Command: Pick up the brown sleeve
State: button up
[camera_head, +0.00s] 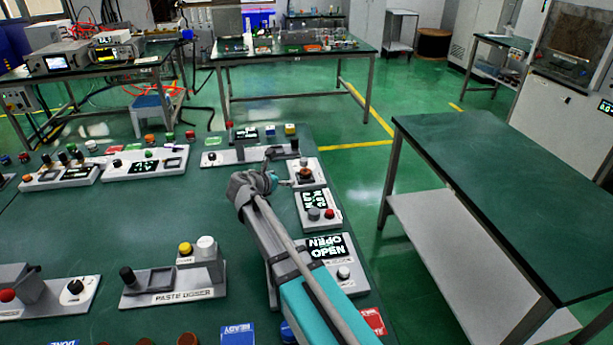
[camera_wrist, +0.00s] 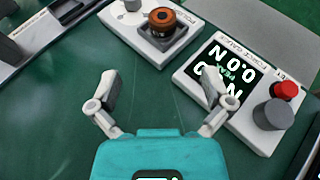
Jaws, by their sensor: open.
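A brown-orange ring-shaped piece (camera_wrist: 162,17) with a dark centre, which looks like the brown sleeve, sits upright on a white device (camera_wrist: 187,38) at the top of the wrist view. It also shows small in the head view (camera_head: 305,173), just right of my gripper. My gripper (camera_wrist: 160,90) is open with nothing between its fingers. The piece lies ahead of the fingertips, apart from them. In the head view my gripper (camera_head: 283,181) hangs over the right part of the green table, partly hidden by my own arm.
A force gauge box (camera_wrist: 232,88) with a lit display, a red button and a grey knob stands close to my right finger. A paste doser (camera_head: 172,282) stands to the left. Brown round pieces (camera_head: 187,340) show at the bottom edge.

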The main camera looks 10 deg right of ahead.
aim_at(304, 172)
jog(key=b+x, duration=0.2)
jog(key=x, duration=0.5)
jog(key=shift+f+b, duration=0.15)
jog(key=shift+b, duration=0.15)
jog(key=shift+w+d+f, duration=0.15)
jog(key=shift+w+d, duration=0.25)
jog(key=shift+b+x, duration=1.1)
jog(key=shift+x, duration=1.5)
jog(key=shift+s+d, duration=0.1)
jog(key=c, duration=1.3)
